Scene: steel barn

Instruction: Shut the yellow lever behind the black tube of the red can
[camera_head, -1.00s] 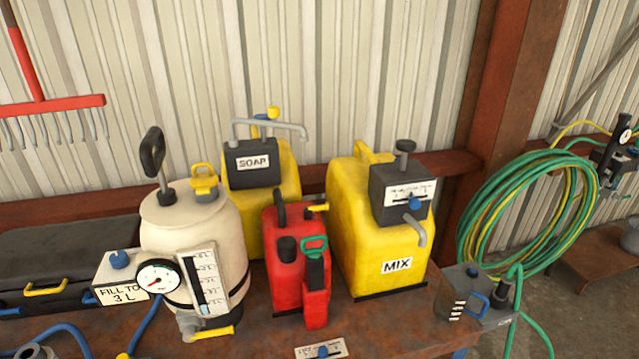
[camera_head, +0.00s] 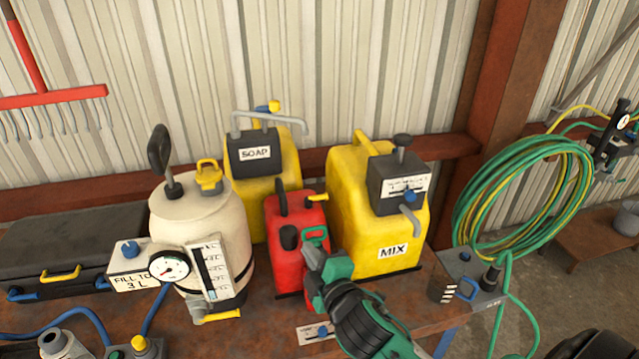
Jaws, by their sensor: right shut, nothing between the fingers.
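The red can (camera_head: 284,262) stands on the bench between the cream tank and the yellow MIX can. A short black tube (camera_head: 281,203) rises upright from its top. The yellow lever (camera_head: 317,197) sticks out to the right at the can's top back, beside the tube. My right gripper (camera_head: 316,256), green and black, comes in from the lower right. My left gripper is not in view.
The cream tank (camera_head: 200,225) with a gauge stands left. The yellow SOAP can (camera_head: 287,160) is behind, and the yellow MIX can (camera_head: 345,205) is close on the right. A labelled plate (camera_head: 312,334) lies in front.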

